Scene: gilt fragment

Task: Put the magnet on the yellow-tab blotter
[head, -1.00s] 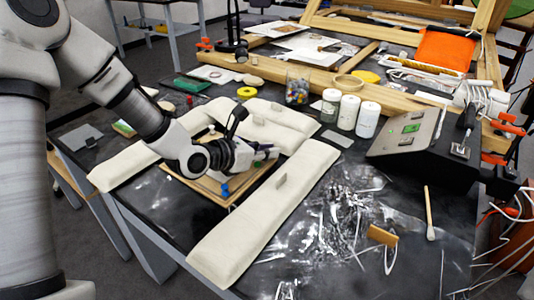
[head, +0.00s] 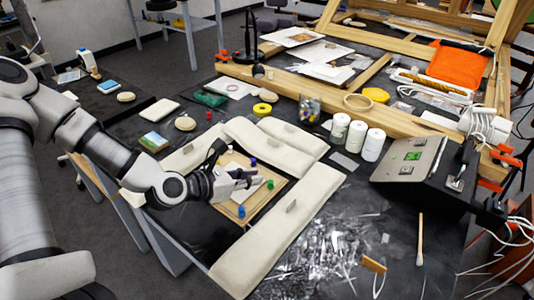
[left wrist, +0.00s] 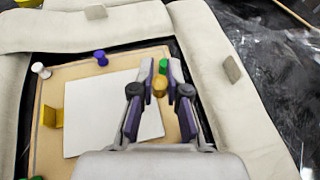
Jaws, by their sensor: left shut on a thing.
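My left gripper (left wrist: 160,75) is over a wooden board framed by pale cushions. It is shut on a small yellow magnet (left wrist: 159,85) between its fingers. In the head view my left gripper (head: 254,180) points right across the board (head: 262,203). A white square blotter sheet (left wrist: 90,115) lies on the board, partly hidden by my gripper. An upright yellow tab (left wrist: 52,116) stands at its left side. A green magnet (left wrist: 163,66) is just beyond my fingertips and also shows in the head view (head: 270,184). My right gripper is out of view.
A purple-blue peg (left wrist: 100,57) and a white peg (left wrist: 40,70) stand on the board. A blue peg (head: 241,211) stands at its near side. Long pale cushions (head: 275,240) border the board. White bottles (head: 356,138) and a grey box (head: 412,158) stand to the right.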

